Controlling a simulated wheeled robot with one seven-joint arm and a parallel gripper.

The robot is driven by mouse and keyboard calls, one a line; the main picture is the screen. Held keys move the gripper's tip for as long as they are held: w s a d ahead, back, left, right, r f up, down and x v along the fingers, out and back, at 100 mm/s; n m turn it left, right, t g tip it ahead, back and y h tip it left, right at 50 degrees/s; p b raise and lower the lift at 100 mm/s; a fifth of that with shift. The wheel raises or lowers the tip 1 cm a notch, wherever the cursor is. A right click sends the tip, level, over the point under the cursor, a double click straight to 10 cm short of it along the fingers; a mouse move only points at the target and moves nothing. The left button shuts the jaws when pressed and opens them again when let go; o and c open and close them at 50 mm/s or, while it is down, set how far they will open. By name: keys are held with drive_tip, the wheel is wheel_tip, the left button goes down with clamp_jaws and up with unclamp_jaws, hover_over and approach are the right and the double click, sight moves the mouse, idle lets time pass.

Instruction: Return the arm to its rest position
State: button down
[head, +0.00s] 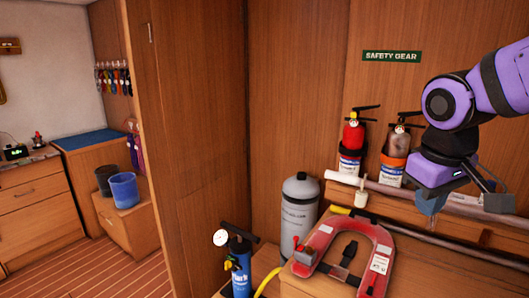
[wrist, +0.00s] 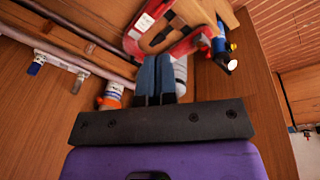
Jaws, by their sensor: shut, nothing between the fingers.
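My purple arm reaches in from the right of the head view. My gripper (head: 428,212) points down in front of the wooden shelf, to the right of the red horseshoe life buoy (head: 320,243). In the wrist view my gripper (wrist: 156,58) shows its two blue-grey fingers pressed together, with nothing between them. The tips look apart from the shelf and the buoy, though the exact gap cannot be told.
A red extinguisher (head: 352,142) stands on the shelf. A grey cylinder (head: 298,212) and a blue pump (head: 240,270) stand left of the buoy. A wooden partition (head: 190,150) stands left of them.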

drive_tip(key=s+d+r+m+t, duration=0.1)
drive_tip(key=s+r, duration=0.1)
drive_tip(key=s, duration=0.3)
drive_tip(key=s+d+r+m+t+y, duration=0.1)
drive_tip(key=s+m+t, duration=0.1)
drive_tip(key=s, duration=0.2)
drive_tip(key=shift+s+d+r, duration=0.3)
drive_tip(key=shift+s+r, duration=0.05)
drive_tip(key=shift+r, duration=0.05)
idle(0.4)
